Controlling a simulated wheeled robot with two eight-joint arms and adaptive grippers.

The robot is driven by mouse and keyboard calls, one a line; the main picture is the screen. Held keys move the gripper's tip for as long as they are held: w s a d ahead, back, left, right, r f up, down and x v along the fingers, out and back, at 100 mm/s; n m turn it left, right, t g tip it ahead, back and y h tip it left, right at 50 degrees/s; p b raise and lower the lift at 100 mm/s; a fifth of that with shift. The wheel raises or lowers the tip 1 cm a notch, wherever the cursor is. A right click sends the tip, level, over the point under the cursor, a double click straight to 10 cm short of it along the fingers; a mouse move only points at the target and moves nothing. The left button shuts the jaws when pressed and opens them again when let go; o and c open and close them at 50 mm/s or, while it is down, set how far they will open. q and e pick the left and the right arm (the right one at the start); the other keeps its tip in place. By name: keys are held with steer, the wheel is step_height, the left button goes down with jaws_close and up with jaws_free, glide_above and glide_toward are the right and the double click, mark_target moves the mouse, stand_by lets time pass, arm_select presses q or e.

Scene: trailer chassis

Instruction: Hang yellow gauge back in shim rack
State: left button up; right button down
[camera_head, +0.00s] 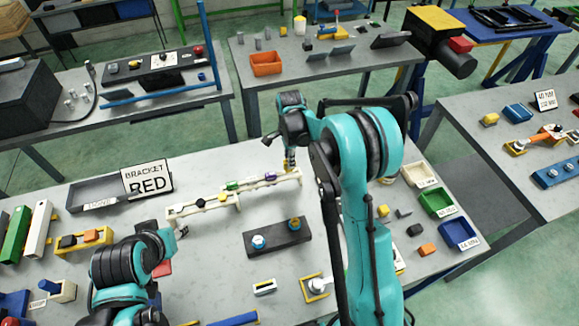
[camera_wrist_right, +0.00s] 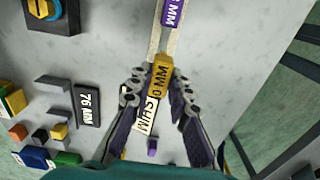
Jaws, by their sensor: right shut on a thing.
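The yellow gauge (camera_wrist_right: 161,77), with "0 MM" lettering showing, is between the fingers of my right gripper (camera_wrist_right: 158,92) in the wrist view. The gripper is shut on it. The cream shim rack (camera_head: 262,187) stands on the near table, with a purple gauge (camera_head: 232,185) and a green gauge (camera_head: 270,176) on it. My right gripper (camera_head: 290,164) is over the rack's right end; whether the yellow gauge touches the rail I cannot tell. The purple gauge (camera_wrist_right: 173,13) also shows in the wrist view. My left gripper (camera_head: 178,234) is at lower left, its fingers unclear.
A "BRACKET RED" sign (camera_head: 147,177) stands at left. Cream, green and blue bins (camera_head: 459,235) line the right edge. Bare tabletop lies between the rack and the dark block.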

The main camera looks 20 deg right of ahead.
mark_target(289, 172)
steer(key=shift+f, duration=2)
steer(key=shift+f+b, duration=0.55)
steer(key=shift+b, duration=0.2)
steer(key=c, duration=1.4)
jaws_free()
steer(key=shift+r, duration=0.1)
steer(key=shift+r, duration=0.1)
